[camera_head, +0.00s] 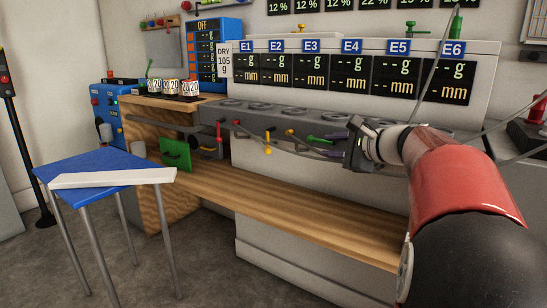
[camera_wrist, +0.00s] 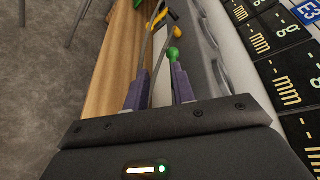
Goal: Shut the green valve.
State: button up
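A green valve handle (camera_head: 320,141) sticks out from the grey pipe bench in the head view. Its rounded green end also shows in the wrist view (camera_wrist: 174,56), close to the tip of the right finger; whether they touch I cannot tell. My gripper (camera_head: 335,145) is level with this handle, its purple-padded fingers pointing left along the bench. In the wrist view, my gripper (camera_wrist: 159,80) has its two fingers apart, with a clear gap between them. The base of the handle is hidden in the wrist view.
A yellow handle (camera_head: 267,141) and a red one (camera_head: 237,122) stand farther left on the grey bench (camera_head: 215,115). A wooden shelf (camera_head: 300,215) runs below. Another green fitting (camera_head: 456,26) is up behind the display board. A blue stool (camera_head: 85,168) stands at left.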

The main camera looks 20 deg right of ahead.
aim_at(319, 140)
jog(key=shift+w+d+r+m+t, duration=0.3)
jog(key=shift+w+d+m, duration=0.15)
jog(key=shift+d, duration=0.3)
jog(key=x, duration=0.7)
jog(key=shift+w, duration=0.1)
jog(key=shift+a, duration=0.1)
grip_shut()
